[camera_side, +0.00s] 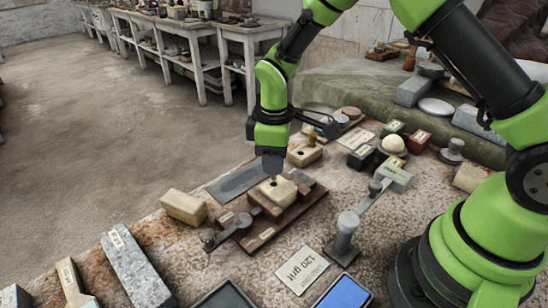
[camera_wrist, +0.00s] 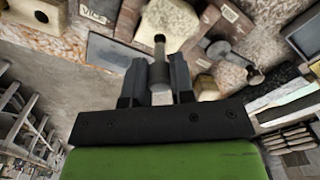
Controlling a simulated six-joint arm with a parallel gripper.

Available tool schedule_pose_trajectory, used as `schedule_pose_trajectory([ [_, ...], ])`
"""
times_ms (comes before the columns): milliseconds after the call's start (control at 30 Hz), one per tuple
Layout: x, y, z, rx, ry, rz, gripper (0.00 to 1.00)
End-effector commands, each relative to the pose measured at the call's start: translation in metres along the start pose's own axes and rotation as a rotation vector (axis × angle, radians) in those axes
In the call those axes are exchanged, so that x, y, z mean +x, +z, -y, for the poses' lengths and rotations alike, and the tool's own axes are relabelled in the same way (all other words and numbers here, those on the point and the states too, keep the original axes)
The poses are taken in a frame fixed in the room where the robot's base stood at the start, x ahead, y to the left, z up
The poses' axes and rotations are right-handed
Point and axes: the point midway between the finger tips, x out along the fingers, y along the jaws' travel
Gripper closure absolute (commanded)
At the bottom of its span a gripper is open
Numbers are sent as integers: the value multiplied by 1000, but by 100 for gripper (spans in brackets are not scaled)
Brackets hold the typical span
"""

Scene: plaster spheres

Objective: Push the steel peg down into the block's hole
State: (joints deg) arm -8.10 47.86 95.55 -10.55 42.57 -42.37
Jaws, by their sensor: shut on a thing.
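The pale cream block (camera_side: 281,190) sits in a dark wooden vice (camera_side: 243,240) on the stone bench in the side view. My gripper (camera_side: 272,168) points down close above the block's top. In the wrist view, my gripper (camera_wrist: 157,82) is shut on the grey steel peg (camera_wrist: 161,72), which stands between the two fingers. The peg's narrow end reaches over the cream block (camera_wrist: 172,22) in that view.
A second cream block with a hole (camera_side: 304,155) stands behind the vice. A grey metal post (camera_side: 344,238) and a white "120 grit" card (camera_side: 301,268) are at the front right.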

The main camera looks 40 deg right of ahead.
Motion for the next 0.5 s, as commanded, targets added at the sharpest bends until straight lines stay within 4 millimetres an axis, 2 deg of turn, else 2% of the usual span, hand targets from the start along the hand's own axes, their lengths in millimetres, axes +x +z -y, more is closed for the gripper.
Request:
schedule_pose_trajectory([
  [500,6,0,0,0,-1,1,100],
])
